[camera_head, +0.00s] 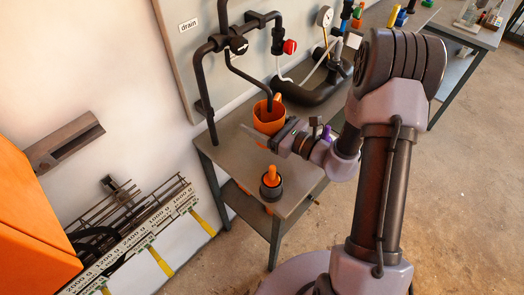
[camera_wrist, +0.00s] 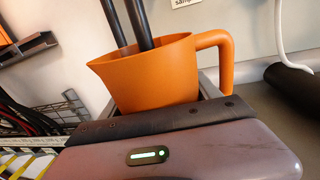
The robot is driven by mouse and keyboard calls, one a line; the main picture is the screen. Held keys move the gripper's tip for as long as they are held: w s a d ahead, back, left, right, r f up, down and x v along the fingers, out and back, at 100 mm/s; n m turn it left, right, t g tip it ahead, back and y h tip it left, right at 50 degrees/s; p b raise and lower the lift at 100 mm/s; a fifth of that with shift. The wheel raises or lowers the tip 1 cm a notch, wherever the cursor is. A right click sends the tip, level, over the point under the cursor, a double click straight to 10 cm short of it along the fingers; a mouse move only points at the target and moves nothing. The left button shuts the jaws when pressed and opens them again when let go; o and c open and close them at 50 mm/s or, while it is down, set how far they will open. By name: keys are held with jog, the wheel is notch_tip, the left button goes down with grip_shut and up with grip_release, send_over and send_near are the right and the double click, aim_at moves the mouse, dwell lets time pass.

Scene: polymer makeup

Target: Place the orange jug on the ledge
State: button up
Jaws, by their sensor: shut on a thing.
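The orange jug (camera_head: 268,119) is upright at the grey bench (camera_head: 228,148), under the dark drain pipes. In the wrist view the jug (camera_wrist: 150,80) fills the middle, with its spout to the left and its handle to the right. Two dark pipes come down at its open top; their lower ends are hidden by its wall. My gripper (camera_head: 270,139) is shut on the jug, with its fingers around the body. The jug's base is hidden, so I cannot tell whether it touches the bench. I cannot tell which surface is the ledge.
A dark pot with an orange top (camera_head: 271,184) stands at the bench's front. A drain sign (camera_head: 188,25), a red valve (camera_head: 290,47) and a gauge (camera_head: 325,16) are on or near the wall panel. A metal rack (camera_head: 130,225) lies left.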

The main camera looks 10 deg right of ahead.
notch_tip(320, 180, down, 8)
jog(key=b, duration=0.2)
jog(key=shift+w+r+b, duration=0.15)
jog(key=shift+r+b, duration=0.1)
jog(key=shift+b, duration=0.1)
jog(key=shift+r, duration=0.2)
jog(key=shift+f, duration=0.15)
jog(key=o, duration=1.6)
jog(key=shift+c, duration=0.2)
jog(key=shift+s+d+r+p, duration=0.2)
jog(key=shift+d+p, duration=0.05)
jog(key=shift+p, duration=0.05)
jog(key=p+v, duration=0.2)
jog(key=v, duration=0.9)
jog(key=shift+s+d, duration=0.1)
jog(key=shift+d, duration=0.05)
